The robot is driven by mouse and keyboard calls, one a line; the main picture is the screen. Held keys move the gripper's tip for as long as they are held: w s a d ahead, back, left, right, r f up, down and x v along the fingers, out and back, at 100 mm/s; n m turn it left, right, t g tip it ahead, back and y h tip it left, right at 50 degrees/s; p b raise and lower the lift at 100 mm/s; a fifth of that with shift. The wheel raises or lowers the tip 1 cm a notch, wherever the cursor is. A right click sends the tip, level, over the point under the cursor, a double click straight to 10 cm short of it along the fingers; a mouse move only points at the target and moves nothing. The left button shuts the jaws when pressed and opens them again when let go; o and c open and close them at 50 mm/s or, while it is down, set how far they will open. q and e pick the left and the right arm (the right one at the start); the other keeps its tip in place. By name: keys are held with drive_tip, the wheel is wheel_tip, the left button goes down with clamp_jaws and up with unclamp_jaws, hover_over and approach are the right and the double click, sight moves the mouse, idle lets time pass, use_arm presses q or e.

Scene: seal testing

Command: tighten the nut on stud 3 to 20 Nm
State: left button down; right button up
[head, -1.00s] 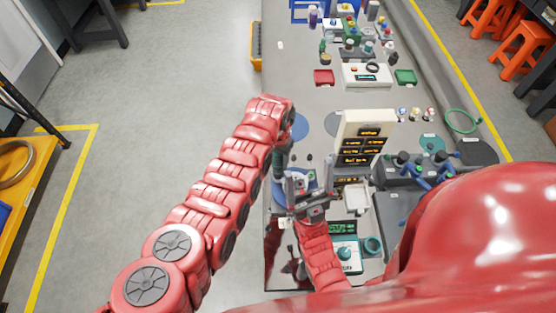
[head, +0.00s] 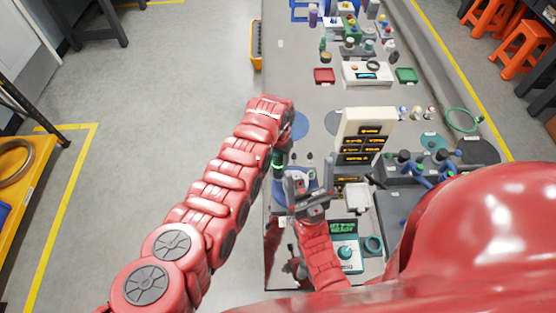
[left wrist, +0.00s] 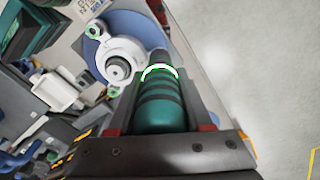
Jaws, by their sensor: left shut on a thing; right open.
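My left gripper (left wrist: 163,85) is shut on a teal, dark-banded driver (left wrist: 160,112) with a ring lit green. In the head view the driver (head: 278,166) stands at the left edge of the blue disc (head: 281,193). In the left wrist view its dark tip end reaches the edge of a white round flange (left wrist: 118,55) on the blue disc (left wrist: 132,22). Two nuts, an upper one (left wrist: 94,31) and a lower one (left wrist: 113,91), show on the flange's lugs. The driver hides the lug at its tip; stud numbers are not readable. My right gripper (head: 310,190) is open over the disc's near side.
A cream panel with amber displays (head: 363,137) stands right of the disc. A white tray (head: 356,199), a teal unit with a green readout (head: 345,252) and a grey rack with blue-handled tools (head: 420,172) are nearby. The table's left edge is close to my left arm.

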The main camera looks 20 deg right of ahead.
idle(0.4)
use_arm(q)
drive_tip(key=shift+r, duration=0.1)
drive_tip(key=shift+r+p, duration=0.4)
drive_tip(key=shift+r, duration=0.15)
drive_tip(key=shift+r+p, duration=0.45)
drive_tip(key=shift+r, duration=0.15)
drive_tip(key=shift+r+p, duration=0.65)
drive_tip(key=shift+r, duration=0.6)
